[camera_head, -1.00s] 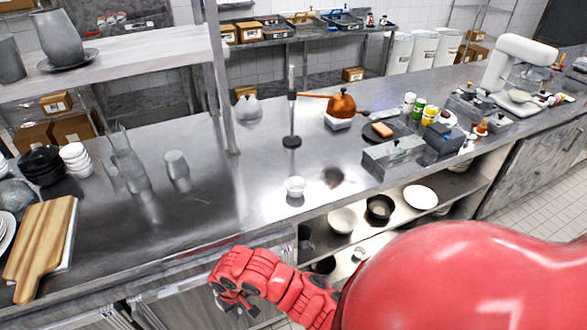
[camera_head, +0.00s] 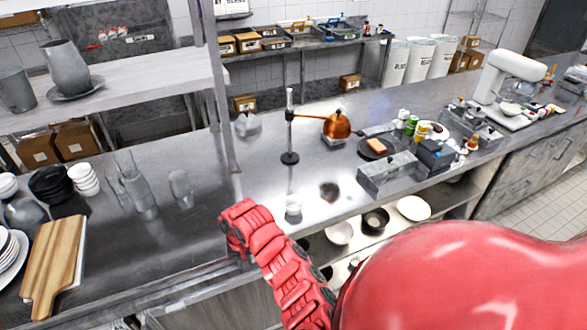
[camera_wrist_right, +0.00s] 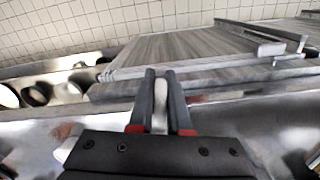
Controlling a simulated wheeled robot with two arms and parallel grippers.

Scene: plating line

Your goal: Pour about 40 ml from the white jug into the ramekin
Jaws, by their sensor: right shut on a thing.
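The ramekin (camera_head: 293,205) is a small white cup on the steel counter in the head view, near the front edge. My right gripper (camera_wrist_right: 161,100) is shut on a narrow pale piece in the right wrist view. This may be part of the white jug, but I cannot tell, as the gripper's dark body hides most of what is around it. I cannot make out a white jug for sure in the head view. A red arm of mine reaches the counter's front edge left of the ramekin, apart from it in the picture. No left gripper fingers show.
Clear glassware (camera_head: 140,190) and a cutting board (camera_head: 52,265) are at left. A shelf post (camera_head: 222,120) rises at the counter's back. Counter around the ramekin is largely clear.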

